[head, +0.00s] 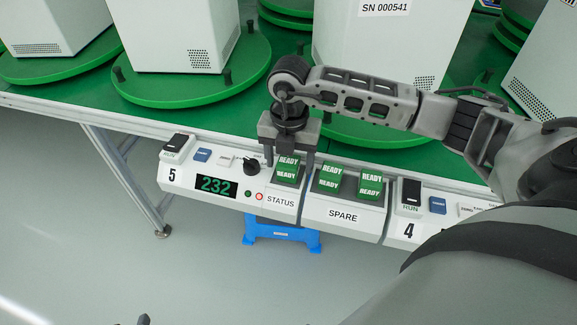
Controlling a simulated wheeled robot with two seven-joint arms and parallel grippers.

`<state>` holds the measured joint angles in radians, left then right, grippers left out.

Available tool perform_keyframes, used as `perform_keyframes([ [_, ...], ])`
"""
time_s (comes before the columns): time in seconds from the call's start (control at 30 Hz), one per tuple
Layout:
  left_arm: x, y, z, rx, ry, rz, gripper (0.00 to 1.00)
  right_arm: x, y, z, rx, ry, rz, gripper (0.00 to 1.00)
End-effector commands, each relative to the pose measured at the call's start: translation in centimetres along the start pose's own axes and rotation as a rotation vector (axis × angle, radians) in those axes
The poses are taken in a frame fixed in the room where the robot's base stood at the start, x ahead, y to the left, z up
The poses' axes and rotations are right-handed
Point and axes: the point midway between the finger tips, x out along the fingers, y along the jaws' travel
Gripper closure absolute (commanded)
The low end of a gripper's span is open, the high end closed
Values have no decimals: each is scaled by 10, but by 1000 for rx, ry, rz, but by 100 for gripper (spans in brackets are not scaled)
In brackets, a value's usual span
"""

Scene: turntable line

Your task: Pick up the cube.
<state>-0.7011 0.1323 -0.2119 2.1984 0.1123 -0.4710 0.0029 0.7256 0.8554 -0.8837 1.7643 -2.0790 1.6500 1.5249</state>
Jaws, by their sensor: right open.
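Three green cubes marked READY sit in the dark recesses of the console strip. One cube (287,172) is in the STATUS section, and two, the left cube (328,178) and the right cube (371,187), are in the SPARE section. My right gripper (288,164) points down over the STATUS cube, open, with one finger on each side of it. I cannot tell whether the fingers touch it. A small dark tip at the bottom edge may be my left gripper (143,319); its jaws cannot be made out.
The console (340,216) runs along the front table edge, with a 232 display (216,187), a black knob (252,166) and switches near the cubes. Green turntables (190,88) carry white machines behind. A blue stool (282,239) stands below.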

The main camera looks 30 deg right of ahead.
Motion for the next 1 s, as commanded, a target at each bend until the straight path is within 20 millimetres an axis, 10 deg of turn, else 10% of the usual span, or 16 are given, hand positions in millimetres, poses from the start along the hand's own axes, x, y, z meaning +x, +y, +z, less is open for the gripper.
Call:
perform_keyframes([
  [0.27,1,0,-1,1,3,0,64,3,0,0,-1,1,0,37],
  [0.43,1,0,-1,1,3,1,64,3,0,0,-1,1,0,84],
  [1.0,0,0,-3,0,3,1,64,-21,1,0,-1,-1,4,84],
])
